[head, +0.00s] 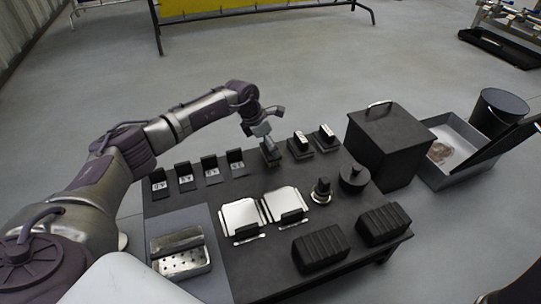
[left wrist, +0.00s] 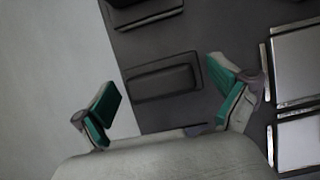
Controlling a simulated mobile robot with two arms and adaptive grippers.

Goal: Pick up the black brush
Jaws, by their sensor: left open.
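My left gripper (head: 268,147) is over the far edge of the dark table. In the left wrist view the gripper (left wrist: 162,103) is open, its green-padded fingers apart with nothing between them. A dark rectangular block-like piece (left wrist: 165,81) lies beyond the fingertips, roughly in line with the gap. I cannot tell for sure whether it is the black brush. In the head view the gripper partly covers what lies below it. Two black pieces with pale tops, a nearer one (head: 300,144) and a farther one (head: 324,134), stand just right of the gripper. My right gripper is not in view.
Several black labelled stands (head: 185,180) line the table's left far edge. Two white plates (head: 242,217), a metal box (head: 181,262), a black knobbed piece (head: 321,190), a round lidded piece (head: 353,179) and ribbed black blocks (head: 320,250) fill the front. A tall black box (head: 388,150) stands right.

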